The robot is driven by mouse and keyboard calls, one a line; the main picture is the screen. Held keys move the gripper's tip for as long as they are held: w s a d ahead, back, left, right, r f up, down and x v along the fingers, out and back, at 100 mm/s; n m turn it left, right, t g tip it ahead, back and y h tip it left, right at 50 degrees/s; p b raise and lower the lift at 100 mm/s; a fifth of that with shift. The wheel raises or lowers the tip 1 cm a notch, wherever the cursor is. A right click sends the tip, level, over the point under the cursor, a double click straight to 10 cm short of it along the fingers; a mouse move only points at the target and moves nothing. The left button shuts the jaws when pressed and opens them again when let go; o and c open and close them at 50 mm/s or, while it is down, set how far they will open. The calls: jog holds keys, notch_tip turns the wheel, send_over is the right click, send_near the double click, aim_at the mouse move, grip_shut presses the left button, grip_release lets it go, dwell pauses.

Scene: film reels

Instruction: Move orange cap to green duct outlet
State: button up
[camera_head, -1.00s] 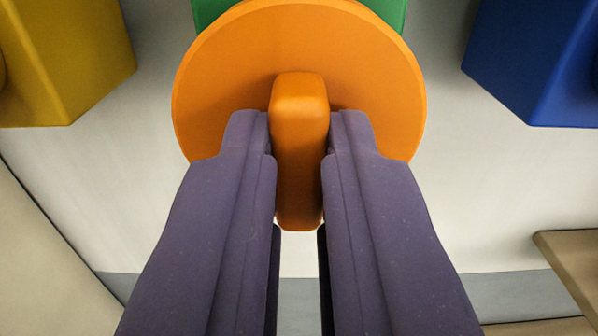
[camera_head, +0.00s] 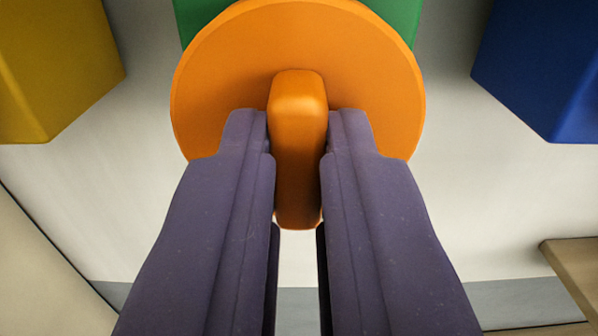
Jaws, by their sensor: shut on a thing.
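The orange cap (camera_head: 215,95) is a round disc with an upright grip bar on its near face. My gripper (camera_head: 298,140) is shut on that bar, one purple finger on each side, and holds the cap up in front of the camera. The green duct outlet (camera_head: 405,20) shows at the top, behind the cap. The cap covers most of it, so its opening is hidden. I cannot tell whether the cap touches it.
A yellow block-shaped duct (camera_head: 60,70) stands at the upper left and a blue one (camera_head: 545,75) at the upper right. A tan ledge (camera_head: 575,265) juts in at the lower right. The pale wall (camera_head: 480,190) between them is clear.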

jog(key=shift+w, duration=0.35)
jog(key=o, duration=0.7)
jog(key=shift+o, duration=0.2)
jog(key=s+b, duration=0.1)
jog(key=s, duration=0.6)
jog(key=shift+s+d, duration=0.2)
jog(key=shift+s, duration=0.15)
jog(key=shift+w+b, duration=0.1)
jog(key=shift+b, duration=0.55)
jog(key=s+a+r+g+b, duration=0.1)
jog(key=s+a+g+b, duration=0.1)
jog(key=s+a+b, duration=1.3)
jog(key=a+b, duration=0.2)
jog(key=b, duration=1.1)
jog(key=shift+r+g+h, duration=0.15)
jog(key=shift+g+h, duration=0.15)
